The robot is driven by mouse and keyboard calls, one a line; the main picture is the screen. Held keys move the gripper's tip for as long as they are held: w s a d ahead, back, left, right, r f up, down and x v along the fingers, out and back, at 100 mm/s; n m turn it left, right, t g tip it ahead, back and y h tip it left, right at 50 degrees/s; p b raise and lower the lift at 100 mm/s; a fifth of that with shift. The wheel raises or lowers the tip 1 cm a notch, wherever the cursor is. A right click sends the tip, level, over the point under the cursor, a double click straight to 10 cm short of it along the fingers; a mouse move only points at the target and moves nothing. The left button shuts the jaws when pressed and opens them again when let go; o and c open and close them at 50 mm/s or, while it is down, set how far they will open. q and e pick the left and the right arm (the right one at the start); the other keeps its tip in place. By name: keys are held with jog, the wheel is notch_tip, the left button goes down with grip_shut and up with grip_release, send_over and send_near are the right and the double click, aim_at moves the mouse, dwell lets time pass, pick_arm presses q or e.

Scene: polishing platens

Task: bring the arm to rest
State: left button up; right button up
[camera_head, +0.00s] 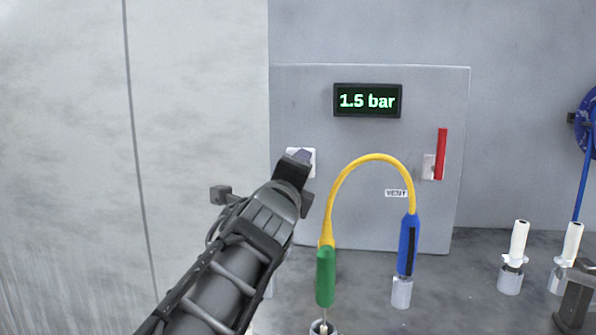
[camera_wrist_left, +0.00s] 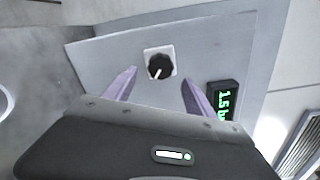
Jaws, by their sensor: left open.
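My left gripper (camera_head: 297,165) is in front of the grey wall panel (camera_head: 300,90), its arm coming up from the bottom of the head view. It hides most of a white plate (camera_head: 308,156) on the panel. In the left wrist view the open gripper (camera_wrist_left: 158,92) has its two purple fingers spread, with nothing between them. Beyond the fingertips is a black round knob (camera_wrist_left: 159,66) with a white pointer, on a white square plate. The fingers appear apart from the knob.
The display (camera_head: 367,101) reads 1.5 bar. A red lever (camera_head: 441,154) sits above and right of the VENT label (camera_head: 396,193). A yellow hose (camera_head: 375,157) arches between green (camera_head: 325,277) and blue (camera_head: 408,245) connectors, right of my arm. White-topped fittings (camera_head: 518,240) stand further right.

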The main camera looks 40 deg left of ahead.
pick_arm(q)
jog(key=shift+v, duration=1.35)
